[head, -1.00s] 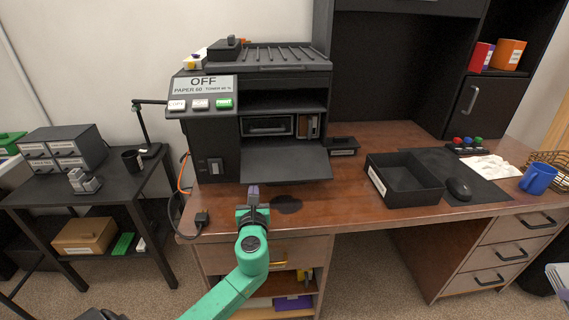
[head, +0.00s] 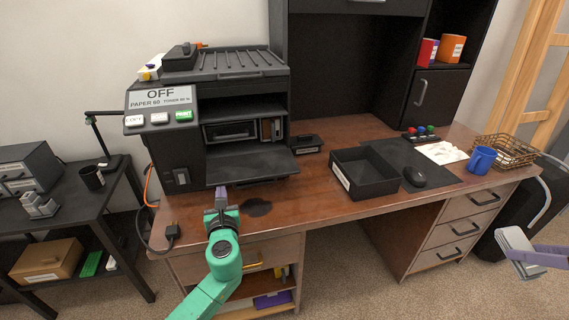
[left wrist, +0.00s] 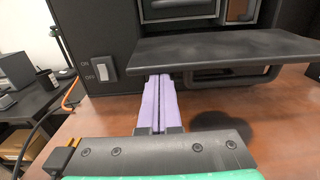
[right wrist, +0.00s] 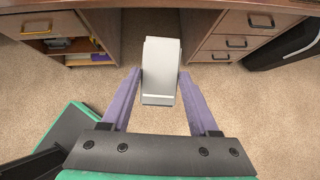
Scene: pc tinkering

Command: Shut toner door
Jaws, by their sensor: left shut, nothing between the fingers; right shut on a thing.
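The printer (head: 158,160) stands on the desk's left part. Its black front door (head: 250,164) is folded down, sticking out flat; I take this to be the toner door. It also shows in the left wrist view (left wrist: 230,48). Behind it, the bay holds a dark unit and a brownish piece (head: 271,129). My left gripper (head: 221,191) is shut and empty, its tips (left wrist: 159,78) low by the door's left front corner; contact cannot be told. My right gripper (head: 540,252), right of the desk front, is shut on a grey-white block (right wrist: 160,72).
A black open tray (head: 365,187) sits right of the printer. A mouse, a blue mug (head: 482,159) and a wire basket (head: 505,150) lie further right.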

